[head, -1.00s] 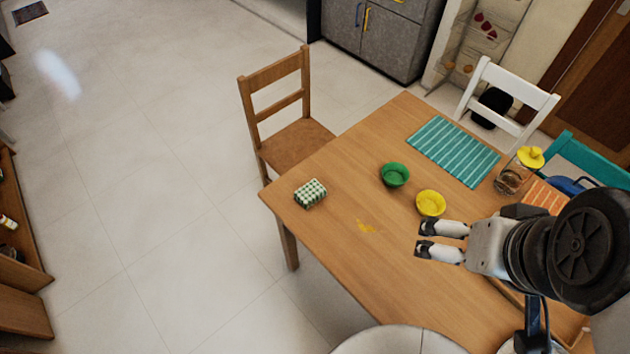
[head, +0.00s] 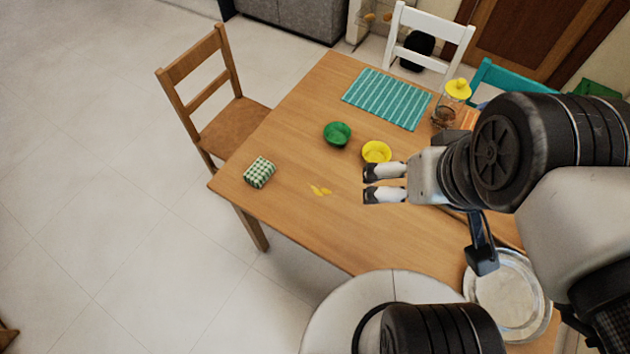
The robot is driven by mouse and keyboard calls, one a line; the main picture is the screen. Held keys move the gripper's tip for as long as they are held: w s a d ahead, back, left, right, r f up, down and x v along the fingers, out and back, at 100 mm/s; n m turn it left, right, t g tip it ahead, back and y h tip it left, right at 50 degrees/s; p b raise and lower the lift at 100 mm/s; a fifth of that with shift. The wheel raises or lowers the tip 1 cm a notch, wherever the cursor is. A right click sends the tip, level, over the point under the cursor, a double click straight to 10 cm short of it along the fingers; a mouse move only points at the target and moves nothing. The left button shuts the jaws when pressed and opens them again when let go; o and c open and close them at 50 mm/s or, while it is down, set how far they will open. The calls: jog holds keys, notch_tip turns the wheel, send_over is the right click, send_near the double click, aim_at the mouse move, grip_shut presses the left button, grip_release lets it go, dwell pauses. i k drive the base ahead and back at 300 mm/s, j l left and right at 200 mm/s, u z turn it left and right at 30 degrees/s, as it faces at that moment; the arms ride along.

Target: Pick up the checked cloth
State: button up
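The checked cloth (head: 260,172) is a small folded bundle in green and white checks. It lies on the wooden table near its left corner in the head view. My gripper (head: 368,184) is over the table to the right of the cloth, well apart from it. Its two fingers point left with a gap between them; it is open and empty.
A green bowl (head: 337,134) and a yellow bowl (head: 376,152) stand behind the spill. A teal striped mat (head: 388,98) and a glass jar with a yellow lid (head: 447,112) are farther back. A wooden chair (head: 232,128) stands at the table's left side. A silver plate (head: 508,298) is at the right.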

aim_at(259, 172)
jog(key=i+j+z, duration=0.15)
jog(key=j, duration=0.55)
jog(key=i+j+z, duration=0.15)
jog(key=j, duration=0.55)
jog(key=j+z, duration=0.15)
jog(key=j, duration=0.55)
